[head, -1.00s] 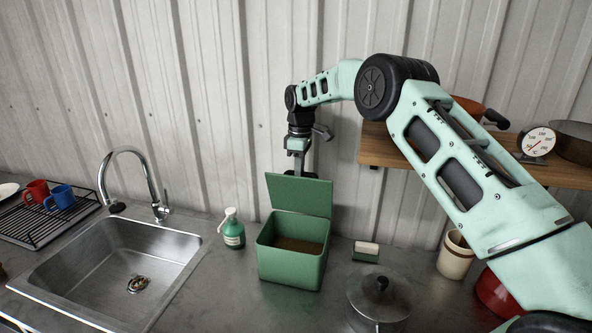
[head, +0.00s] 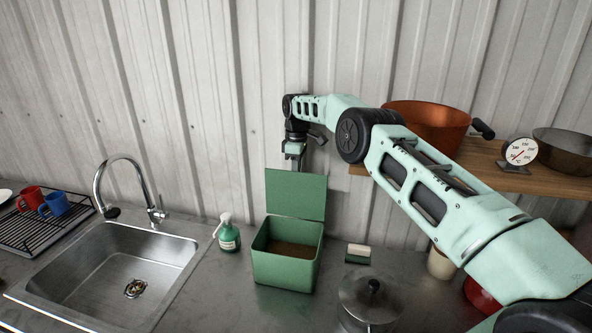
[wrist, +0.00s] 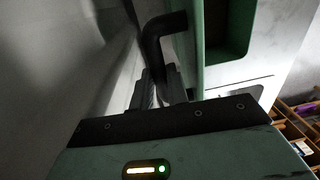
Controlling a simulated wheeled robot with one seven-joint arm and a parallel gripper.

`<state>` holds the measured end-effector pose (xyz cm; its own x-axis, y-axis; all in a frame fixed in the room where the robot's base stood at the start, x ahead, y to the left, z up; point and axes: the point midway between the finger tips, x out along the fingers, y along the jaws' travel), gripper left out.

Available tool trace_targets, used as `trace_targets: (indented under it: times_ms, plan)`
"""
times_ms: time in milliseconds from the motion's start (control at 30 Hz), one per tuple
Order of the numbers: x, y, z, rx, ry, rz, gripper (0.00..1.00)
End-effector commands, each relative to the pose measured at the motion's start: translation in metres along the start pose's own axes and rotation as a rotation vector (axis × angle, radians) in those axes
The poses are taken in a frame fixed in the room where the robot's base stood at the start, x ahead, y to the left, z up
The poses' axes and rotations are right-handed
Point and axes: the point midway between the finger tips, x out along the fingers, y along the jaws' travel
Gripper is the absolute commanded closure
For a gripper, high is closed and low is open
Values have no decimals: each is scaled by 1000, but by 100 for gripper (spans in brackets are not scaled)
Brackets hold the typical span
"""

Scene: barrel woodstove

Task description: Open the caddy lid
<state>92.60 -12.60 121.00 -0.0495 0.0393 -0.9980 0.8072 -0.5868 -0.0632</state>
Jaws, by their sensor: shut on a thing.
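The green caddy (head: 284,272) stands on the counter, its box open at the top with brown contents inside. Its lid (head: 296,195) stands raised, roughly upright, at the box's back edge. My gripper (head: 294,150) is above and behind the lid in the head view, its fingertips hidden by the lid. In the wrist view my gripper (wrist: 160,88) is shut on the dark bent lid handle (wrist: 162,28), beside the green lid (wrist: 190,55). The open box (wrist: 228,30) shows beyond it.
A soap bottle (head: 227,234) stands left of the caddy, near the sink (head: 190,250). A sponge (head: 358,253) and a lidded pot (head: 370,297) are at the right. The corrugated wall (head: 220,100) is close behind; a wooden shelf (head: 480,178) is at the right.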

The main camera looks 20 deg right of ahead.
Motion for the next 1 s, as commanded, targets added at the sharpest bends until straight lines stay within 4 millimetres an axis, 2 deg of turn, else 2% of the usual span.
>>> trace_targets:
  times_ms: [33,233,267,333,733,1000]
  plan:
    - [9,-2,2,0,-11,-14,100]
    - [9,-3,2,0,-12,-15,100]
    - [9,-3,2,0,-12,-15,81]
    - [9,-3,2,0,-12,-15,62]
    - [-2,-1,0,0,-4,-5,62]
    - [-41,-1,1,0,-4,-5,62]
